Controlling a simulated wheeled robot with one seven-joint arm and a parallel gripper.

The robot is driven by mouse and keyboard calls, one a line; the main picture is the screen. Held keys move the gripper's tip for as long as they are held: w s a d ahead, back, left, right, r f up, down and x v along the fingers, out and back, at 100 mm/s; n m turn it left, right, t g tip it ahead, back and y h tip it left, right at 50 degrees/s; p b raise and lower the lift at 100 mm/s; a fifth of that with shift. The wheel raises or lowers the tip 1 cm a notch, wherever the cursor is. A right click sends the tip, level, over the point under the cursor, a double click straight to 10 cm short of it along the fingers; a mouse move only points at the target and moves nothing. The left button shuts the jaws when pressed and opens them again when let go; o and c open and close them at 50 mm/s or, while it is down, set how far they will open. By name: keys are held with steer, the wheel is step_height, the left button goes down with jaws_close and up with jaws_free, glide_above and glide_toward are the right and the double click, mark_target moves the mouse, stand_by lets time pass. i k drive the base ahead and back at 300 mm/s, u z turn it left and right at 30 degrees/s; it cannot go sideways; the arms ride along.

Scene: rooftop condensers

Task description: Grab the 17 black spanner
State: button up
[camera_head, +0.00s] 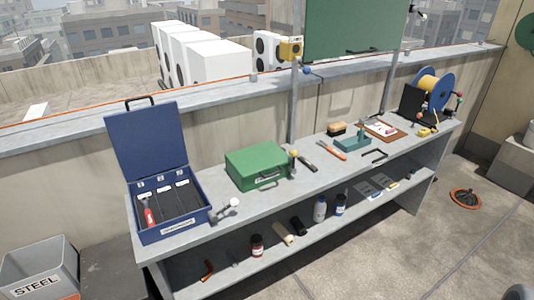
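I cannot pick out the 17 black spanner for certain, and no number 17 is readable. A thin black tool (375,156) lies near the front edge of the grey workbench (228,226), right of the middle. It is too small to tell its kind. An open blue toolbox (177,229) stands at the bench's left end. Its dark tray (182,203) has white labels along the back, and a red-handled tool (149,216) lies at its left. I cannot make out a spanner there. My gripper is not in view.
A closed green case (256,166) stands right of the toolbox. The lower shelf (270,262) holds bottles. A steel bin (40,270) stands left; floor in front is mostly clear.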

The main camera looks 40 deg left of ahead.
mark_target(308, 165)
steer(key=u, duration=0.95)
steer(key=i, duration=0.9)
steer(key=u, duration=1.15)
steer(key=i, duration=0.6)
